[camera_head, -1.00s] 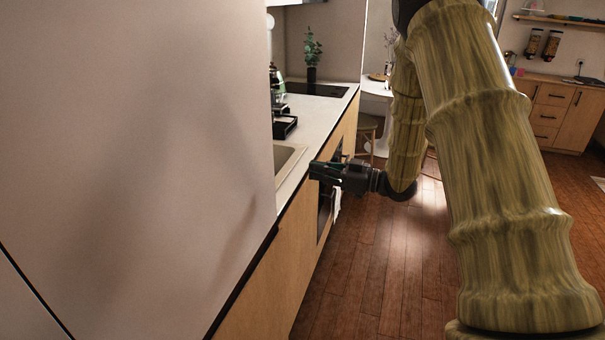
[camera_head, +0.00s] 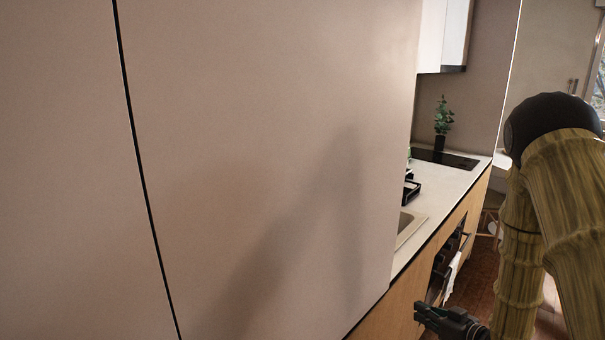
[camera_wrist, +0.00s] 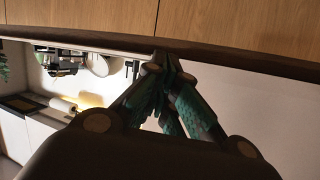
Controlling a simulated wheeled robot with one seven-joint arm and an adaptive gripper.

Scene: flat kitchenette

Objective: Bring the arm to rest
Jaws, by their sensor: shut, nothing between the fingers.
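My gripper (camera_head: 418,312) is low at the right of the head view, beside the wooden front of the kitchen counter (camera_head: 455,185). It points left, toward the tall cabinet side. In the wrist view my gripper (camera_wrist: 172,62) shows its fingers brought together at the tips, with nothing held between them. My arm, in a bamboo-like cover, fills the right edge of the head view and is bent downward. Whether the fingertips touch the counter front cannot be told.
A tall plain cabinet (camera_head: 260,150) fills the left and middle of the head view, close by. An oven (camera_head: 447,262) with a white towel (camera_head: 453,277) is set in the counter front. A potted plant (camera_head: 442,118) stands by the black hob (camera_head: 447,158). Some wooden floor (camera_head: 484,278) is clear.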

